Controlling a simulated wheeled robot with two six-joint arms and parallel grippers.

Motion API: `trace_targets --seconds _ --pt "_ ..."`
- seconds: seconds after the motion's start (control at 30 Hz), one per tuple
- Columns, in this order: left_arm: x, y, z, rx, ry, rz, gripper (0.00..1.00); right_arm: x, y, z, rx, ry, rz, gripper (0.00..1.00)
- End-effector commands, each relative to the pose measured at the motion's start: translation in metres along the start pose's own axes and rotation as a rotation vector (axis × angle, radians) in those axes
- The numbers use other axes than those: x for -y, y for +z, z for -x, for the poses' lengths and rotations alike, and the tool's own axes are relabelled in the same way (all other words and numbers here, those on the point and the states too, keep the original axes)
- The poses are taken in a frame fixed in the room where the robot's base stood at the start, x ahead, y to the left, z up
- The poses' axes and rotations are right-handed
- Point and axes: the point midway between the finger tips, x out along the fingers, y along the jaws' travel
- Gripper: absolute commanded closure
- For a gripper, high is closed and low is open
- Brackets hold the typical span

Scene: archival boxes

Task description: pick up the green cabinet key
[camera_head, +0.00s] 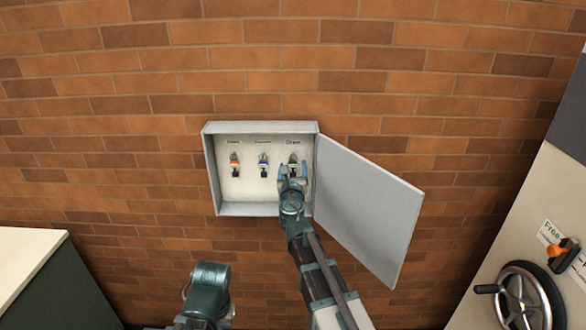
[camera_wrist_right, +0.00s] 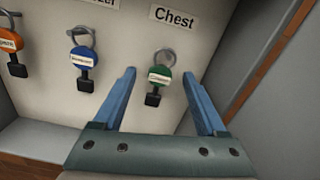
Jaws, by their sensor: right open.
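The green key (camera_wrist_right: 160,77) hangs on a hook under the label "Chest" inside the wall cabinet. It has a round green tag and a dark lower end, and in the head view (camera_head: 293,160) its lower part is hidden by my gripper. My right gripper (camera_wrist_right: 160,78) is open, with one blue finger on each side of the green key in the wrist picture; contact cannot be told. In the head view my right gripper (camera_head: 292,172) reaches into the cabinet from below. My left arm shows at the bottom, but its gripper fingers are not visible.
The grey cabinet (camera_head: 248,210) is open on a brick wall, its door (camera_head: 368,210) swung to the right. A blue key (camera_head: 263,160) and an orange key (camera_head: 235,160) hang left of the green one. A handwheel (camera_head: 525,300) stands at the lower right.

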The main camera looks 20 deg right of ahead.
Motion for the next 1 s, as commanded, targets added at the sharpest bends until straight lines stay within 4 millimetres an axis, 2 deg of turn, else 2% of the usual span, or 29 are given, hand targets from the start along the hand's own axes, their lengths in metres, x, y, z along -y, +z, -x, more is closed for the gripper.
trace_targets --seconds 0.07,0.27,0.37,0.7,1.0 --pt "0.0000 0.0000 0.0001 0.000 0.000 0.000 1.00 -0.0002 0.0001 -0.0098 0.000 0.000 0.000 0.26" --pt "0.0000 0.0000 0.0001 0.000 0.000 0.000 1.00 0.0002 0.0001 -0.0088 0.000 0.000 0.000 0.26" --pt "0.0000 0.0000 0.0001 0.000 0.000 0.000 1.00 0.0001 0.0001 -0.0087 0.000 0.000 0.000 0.40" --pt "0.0000 0.0000 0.0001 0.000 0.000 0.000 1.00 -0.0001 0.0001 -0.0087 0.000 0.000 0.000 1.00" --pt "0.0000 0.0000 0.0004 0.000 0.000 0.000 1.00 -0.0001 0.0005 -0.0086 0.000 0.000 0.000 1.00"
